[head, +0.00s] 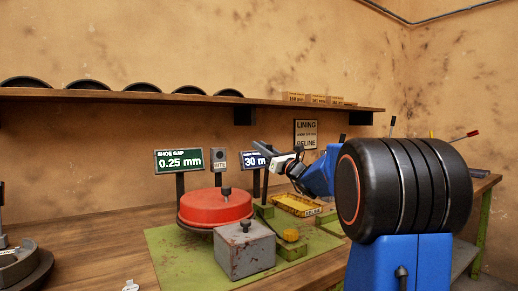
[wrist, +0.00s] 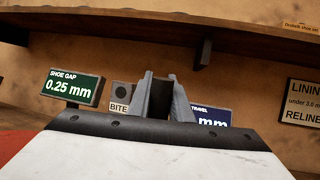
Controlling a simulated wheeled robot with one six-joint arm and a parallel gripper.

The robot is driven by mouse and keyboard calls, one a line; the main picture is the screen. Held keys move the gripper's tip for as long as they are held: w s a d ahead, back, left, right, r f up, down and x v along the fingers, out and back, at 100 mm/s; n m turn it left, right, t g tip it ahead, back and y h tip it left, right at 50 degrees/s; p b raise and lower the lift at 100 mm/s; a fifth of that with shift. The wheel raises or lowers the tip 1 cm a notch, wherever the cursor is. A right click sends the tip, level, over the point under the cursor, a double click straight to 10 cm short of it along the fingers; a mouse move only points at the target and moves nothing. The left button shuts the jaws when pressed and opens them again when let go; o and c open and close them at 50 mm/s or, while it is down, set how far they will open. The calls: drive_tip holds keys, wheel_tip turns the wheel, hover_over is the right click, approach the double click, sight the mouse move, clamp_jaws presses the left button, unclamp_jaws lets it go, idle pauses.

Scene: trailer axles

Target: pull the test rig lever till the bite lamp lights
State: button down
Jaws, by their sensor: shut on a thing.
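My gripper (head: 261,147) reaches left over the test rig, its jaws near the travel sign. In the wrist view the two grey fingers (wrist: 161,92) stand close around a dark upright piece (wrist: 161,101), which appears to be the lever's grip. The rest of the lever is hidden or cannot be made out. The bite lamp (head: 219,160) is a small grey box with a dark, unlit round lens; it also shows in the wrist view (wrist: 122,97), left of the fingers. The shoe gap sign (head: 179,161) reads 0.25 mm. The travel sign (head: 254,161) is partly covered, showing "30 m".
A red drum (head: 215,207) and a grey box (head: 244,250) with a knob stand on the green rig plate (head: 180,262). A yellow tray (head: 298,204) lies behind. A shelf (head: 190,97) runs along the wall above. Bare bench top (head: 95,240) lies to the left.

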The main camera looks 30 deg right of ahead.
drive_tip(key=c, duration=1.6)
unclamp_jaws()
drive_tip(key=v, duration=1.7)
drive_tip(key=shift+s+d, duration=0.1)
drive_tip(key=shift+s, duration=0.1)
drive_tip(key=shift+s, duration=0.1)
